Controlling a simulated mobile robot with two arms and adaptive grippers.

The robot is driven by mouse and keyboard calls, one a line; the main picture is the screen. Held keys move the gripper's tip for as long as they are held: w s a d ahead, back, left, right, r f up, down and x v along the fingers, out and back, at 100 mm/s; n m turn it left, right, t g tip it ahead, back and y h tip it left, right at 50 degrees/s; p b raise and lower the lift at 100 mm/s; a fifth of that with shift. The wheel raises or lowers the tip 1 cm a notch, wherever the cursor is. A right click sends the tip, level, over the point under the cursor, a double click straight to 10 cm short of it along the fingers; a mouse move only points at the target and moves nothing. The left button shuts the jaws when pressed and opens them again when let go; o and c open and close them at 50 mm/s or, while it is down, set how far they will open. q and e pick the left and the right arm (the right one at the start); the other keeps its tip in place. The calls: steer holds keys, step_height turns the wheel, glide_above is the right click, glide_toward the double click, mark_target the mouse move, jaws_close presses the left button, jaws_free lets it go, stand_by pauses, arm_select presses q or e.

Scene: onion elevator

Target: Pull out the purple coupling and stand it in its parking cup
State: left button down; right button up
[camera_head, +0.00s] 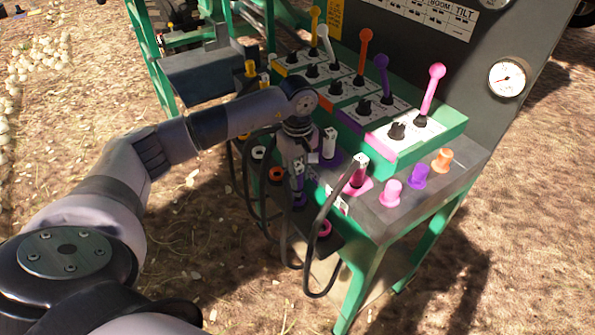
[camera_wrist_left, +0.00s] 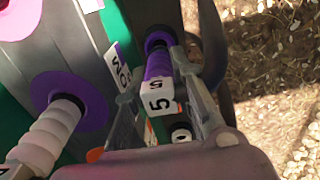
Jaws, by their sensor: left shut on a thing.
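The purple coupling (camera_wrist_left: 158,68) has a purple body and a white end block marked 5. In the left wrist view it lies between the fingers of my left gripper (camera_wrist_left: 154,84), which is shut on it. In the head view the coupling (camera_head: 298,181) shows below my left gripper (camera_head: 298,160), at the front of the stand. I cannot tell for certain which holder is its parking cup. My right gripper is not in view.
Pink (camera_head: 390,192), purple (camera_head: 419,176) and orange (camera_head: 442,159) caps stand to the right. Dark hoses (camera_head: 330,240) hang in front. Several levers rise behind.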

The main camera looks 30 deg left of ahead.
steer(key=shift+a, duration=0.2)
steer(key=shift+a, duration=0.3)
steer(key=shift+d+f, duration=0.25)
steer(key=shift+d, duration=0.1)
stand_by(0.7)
arm_select(q)
steer(key=shift+f+b, duration=0.45)
steer(key=shift+b, duration=0.15)
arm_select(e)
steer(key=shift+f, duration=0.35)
arm_select(q)
steer(key=shift+f, duration=0.1)
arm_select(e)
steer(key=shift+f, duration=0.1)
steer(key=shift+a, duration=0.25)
arm_select(q)
steer(key=shift+f+b, duration=0.3)
steer(key=shift+b, duration=0.05)
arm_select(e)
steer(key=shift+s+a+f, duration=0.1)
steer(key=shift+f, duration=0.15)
arm_select(q)
steer(key=shift+f+b, duration=0.3)
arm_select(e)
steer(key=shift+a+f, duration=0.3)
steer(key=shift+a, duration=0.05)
